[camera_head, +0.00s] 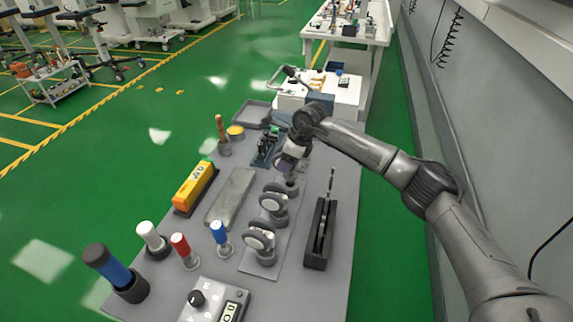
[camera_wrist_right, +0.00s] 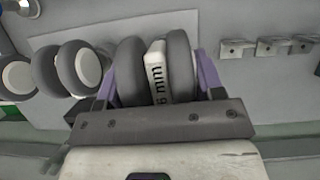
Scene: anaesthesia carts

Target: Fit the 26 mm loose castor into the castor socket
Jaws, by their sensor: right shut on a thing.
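A grey-wheeled castor with a white body (camera_wrist_right: 157,70) fills the middle of the right wrist view; the end of its label reads "6 mm". My right gripper (camera_head: 290,165) is shut on it, with a purple finger on each side of the wheels. In the head view the held castor is mostly hidden by the gripper, above the far end of a light plate (camera_head: 286,236). Two other castors, a middle one (camera_head: 273,200) and a near one (camera_head: 259,241), stand on that plate. I cannot pick out the castor socket with certainty. My left gripper is not in view.
A black slotted holder (camera_head: 316,255) stands right of the plate. A grey bar (camera_head: 231,195) and a yellow level (camera_head: 195,184) lie left. Red (camera_head: 182,248) and blue (camera_head: 220,235) handled tools stand near the front. A white cart (camera_head: 345,96) stands beyond the table.

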